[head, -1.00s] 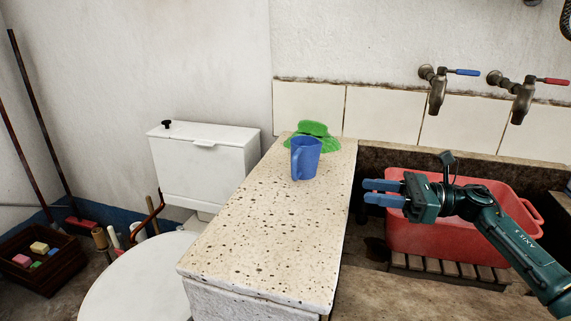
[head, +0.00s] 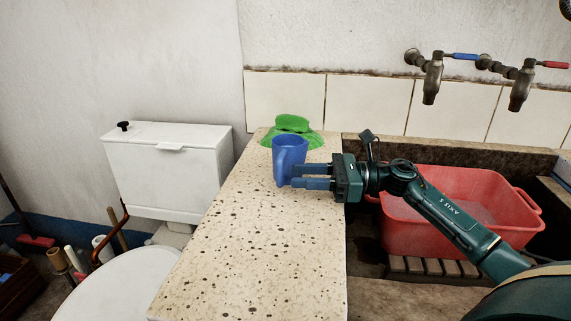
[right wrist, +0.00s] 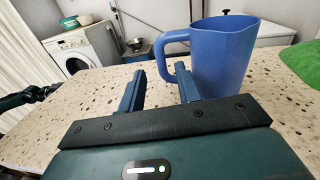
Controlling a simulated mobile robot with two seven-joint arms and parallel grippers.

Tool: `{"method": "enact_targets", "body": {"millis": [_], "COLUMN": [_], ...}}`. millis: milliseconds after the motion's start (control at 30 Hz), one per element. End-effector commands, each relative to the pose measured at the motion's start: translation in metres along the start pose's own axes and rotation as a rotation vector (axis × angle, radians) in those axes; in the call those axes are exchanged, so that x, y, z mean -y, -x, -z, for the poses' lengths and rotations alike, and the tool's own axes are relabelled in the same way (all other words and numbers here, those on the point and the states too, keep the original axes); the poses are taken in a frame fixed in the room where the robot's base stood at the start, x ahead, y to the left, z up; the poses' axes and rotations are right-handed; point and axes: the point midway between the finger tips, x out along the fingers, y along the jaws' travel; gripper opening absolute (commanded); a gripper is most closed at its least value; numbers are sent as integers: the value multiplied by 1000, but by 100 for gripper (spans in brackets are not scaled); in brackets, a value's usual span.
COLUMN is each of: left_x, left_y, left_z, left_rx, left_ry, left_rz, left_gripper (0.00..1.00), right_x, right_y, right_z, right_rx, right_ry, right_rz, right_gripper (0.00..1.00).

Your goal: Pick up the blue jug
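The blue jug (head: 289,146) stands upright on the speckled stone slab (head: 230,235). It also shows large in the right wrist view (right wrist: 223,58), its handle pointing left. My right gripper (head: 294,177) is at the jug's right side in the head view, fingers pointing left. In the right wrist view the right gripper's fingers (right wrist: 160,88) are apart. The handle appears just beyond the gap between them, nearer the right finger. Contact cannot be told. A dark piece of my left arm (right wrist: 25,98) shows at the left edge of the right wrist view; its finger state is unclear.
A green cloth-like item (head: 291,124) lies just behind the jug. A red basin (head: 465,195) sits in the trough to the right, below taps (head: 432,78). A white cistern (head: 170,170) stands left of the slab. The slab's front is clear.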

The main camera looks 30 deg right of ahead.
Motion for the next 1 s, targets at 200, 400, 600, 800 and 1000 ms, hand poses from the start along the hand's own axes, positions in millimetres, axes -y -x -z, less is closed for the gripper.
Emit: {"method": "enact_targets", "body": {"millis": [200, 400, 600, 800, 1000], "left_x": [0, 0, 0, 0, 0], "left_y": [0, 1, 1, 1, 1], "left_z": [0, 0, -1, 0, 0], "left_rx": [3, 9, 16, 15, 14], "left_ry": [1, 3, 3, 3, 4], "left_rz": [0, -2, -3, -2, -1], "left_gripper": [36, 36, 36, 36, 36], "right_x": [1, 2, 2, 2, 2], "right_y": [-26, -50, -53, -53, -53], "right_z": [1, 3, 4, 4, 4], "right_rx": [4, 1, -1, -1, -1], "right_ry": [1, 1, 0, 0, 0], "right_rz": [-2, 0, 0, 0, 0], "right_gripper": [34, 34, 34, 24, 7]}}
